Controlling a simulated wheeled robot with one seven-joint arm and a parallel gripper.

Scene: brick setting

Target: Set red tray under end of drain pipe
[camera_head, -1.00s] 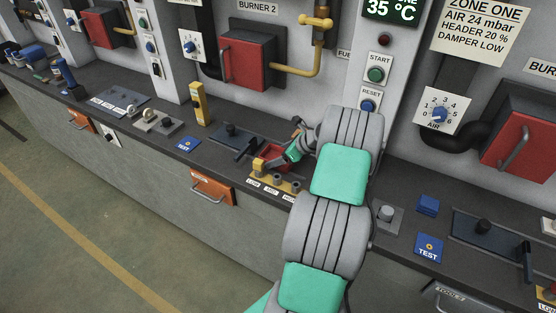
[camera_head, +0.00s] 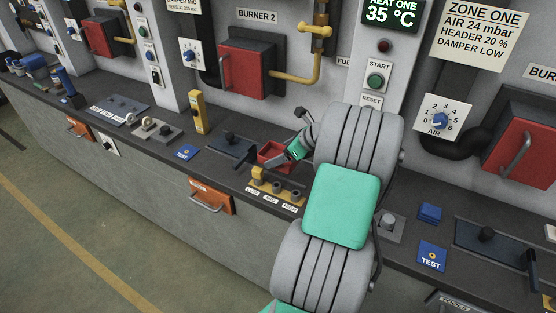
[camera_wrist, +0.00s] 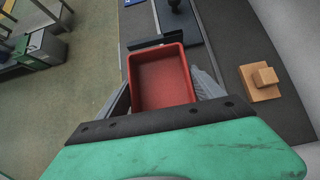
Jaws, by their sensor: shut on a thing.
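The red tray (camera_head: 268,150) is a small open box in my gripper, over the dark counter near the row of LOW, MID and HIGH knobs. In the wrist view the tray (camera_wrist: 160,72) looks empty. My gripper (camera_wrist: 162,95) is shut on it, with a grey finger at each side wall. In the head view my gripper (camera_head: 284,156) is partly hidden by my arm. I cannot identify the drain pipe's end for certain. A yellow pipe (camera_head: 316,65) with a brass valve runs down the wall behind the tray.
A yellow block (camera_head: 258,174) and the knob row (camera_head: 282,190) sit just in front of the tray. A dark lever plate (camera_head: 230,147) lies left of it. A tan block (camera_wrist: 262,92) stands to the tray's right in the wrist view.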

